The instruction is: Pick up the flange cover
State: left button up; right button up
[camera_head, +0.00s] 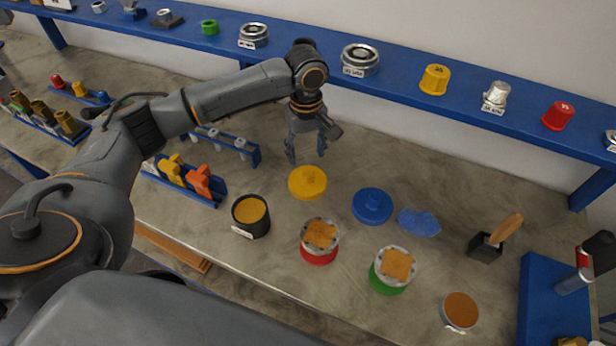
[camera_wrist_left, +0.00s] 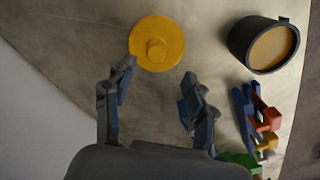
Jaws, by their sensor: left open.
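A yellow round cover with a central knob (camera_head: 307,183) lies flat on the bench; it also shows in the left wrist view (camera_wrist_left: 158,44). A similar blue cover (camera_head: 372,206) lies to its right. The task does not say which of them is meant. My left gripper (camera_head: 306,154) points down, open and empty, above and just behind the yellow cover, apart from it. In the left wrist view its fingers (camera_wrist_left: 157,78) are spread, with the yellow cover beyond the tips. My right gripper is not in view.
A black cup (camera_head: 251,217) stands in front of the yellow cover. Flanged vessels with red (camera_head: 319,256) and green (camera_head: 387,287) bases stand nearer the front. A blue rack (camera_head: 187,182) is at left, and a blue shelf (camera_head: 398,92) with several parts runs behind.

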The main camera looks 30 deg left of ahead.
aim_at(307, 172)
pick_arm(q)
jog(key=f, duration=0.3)
jog(key=shift+w+f, duration=0.1)
jog(key=shift+w, duration=0.15)
jog(key=shift+f+p, duration=0.5)
jog(key=shift+f, duration=0.35)
notch_tip(307, 172, down, 4)
jog(key=shift+w+r+p, duration=0.1)
jog(key=shift+r+p, duration=0.05)
jog(key=shift+p, duration=0.35)
jog(key=shift+w+f, duration=0.1)
jog(key=shift+f, duration=0.2)
jog(key=c, duration=0.8)
grip_shut()
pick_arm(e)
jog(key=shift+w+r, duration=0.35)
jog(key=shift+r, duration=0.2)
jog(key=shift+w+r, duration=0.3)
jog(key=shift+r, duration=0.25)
